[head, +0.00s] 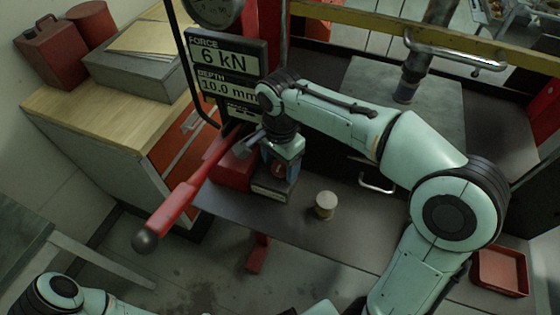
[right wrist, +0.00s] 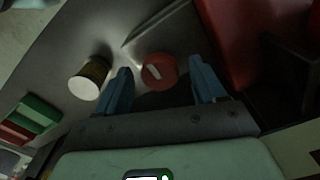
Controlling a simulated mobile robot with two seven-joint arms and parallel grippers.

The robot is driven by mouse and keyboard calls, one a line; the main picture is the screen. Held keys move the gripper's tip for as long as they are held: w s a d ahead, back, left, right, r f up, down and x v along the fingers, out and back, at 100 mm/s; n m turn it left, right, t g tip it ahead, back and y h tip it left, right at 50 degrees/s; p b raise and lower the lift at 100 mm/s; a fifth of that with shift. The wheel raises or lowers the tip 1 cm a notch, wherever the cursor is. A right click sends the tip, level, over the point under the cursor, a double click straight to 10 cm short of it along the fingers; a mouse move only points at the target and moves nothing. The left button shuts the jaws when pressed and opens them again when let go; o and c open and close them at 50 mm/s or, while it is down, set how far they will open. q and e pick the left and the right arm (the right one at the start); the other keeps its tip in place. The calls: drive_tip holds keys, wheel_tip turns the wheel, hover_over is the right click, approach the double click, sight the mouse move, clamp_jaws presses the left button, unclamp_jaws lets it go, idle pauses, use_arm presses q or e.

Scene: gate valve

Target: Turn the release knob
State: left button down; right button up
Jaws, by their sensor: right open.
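The release knob (right wrist: 158,71) is a round red knob with a pale bar mark on its face. In the right wrist view it lies between the two blue fingers of my right gripper (right wrist: 163,88), with a gap on each side. The gripper is open, and I see no contact with the knob. In the head view my right gripper (head: 279,168) points down at the front of the red press, beside the long lever, and mostly hides the knob. My left arm shows at the bottom left edge, but its gripper is out of view.
A red lever (head: 190,190) with a dark ball end slants out to the left. A display (head: 226,68) reads 6 kN and 10.0 mm. A small pale-topped cylinder (head: 326,206) stands on the dark bench (head: 300,232). A red tray (head: 500,271) is at the lower right.

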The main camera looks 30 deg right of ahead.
drive_tip(key=shift+c, duration=0.4)
drive_tip(key=c, duration=1)
